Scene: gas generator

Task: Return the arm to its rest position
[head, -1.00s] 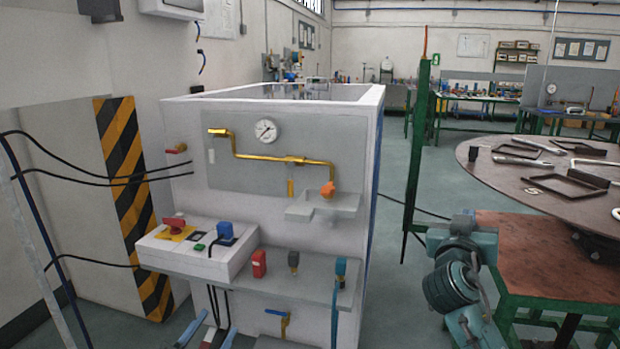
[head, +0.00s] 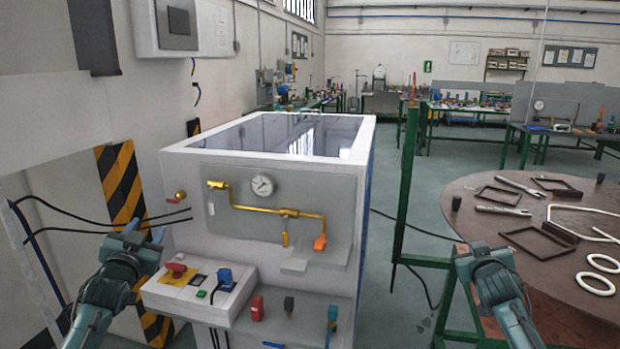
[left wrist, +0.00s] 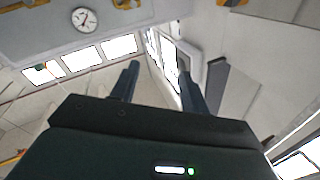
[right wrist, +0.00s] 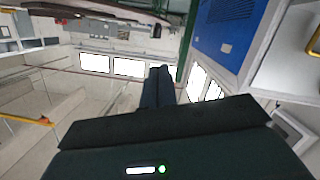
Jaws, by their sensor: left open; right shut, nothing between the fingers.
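My right arm comes up at the lower right of the head view, right of the generator and in front of the round table. Its gripper (head: 474,246) is small and partly hidden there. In the right wrist view the right fingers (right wrist: 158,72) are together and empty.
The gas generator (head: 192,180) stands in the centre, with a gauge (head: 262,185), yellow pipe (head: 255,210) and control box (head: 190,300). A round table (head: 470,200) with metal parts is at right, beside a green post (head: 407,180). Black cables (head: 75,228) hang at left.

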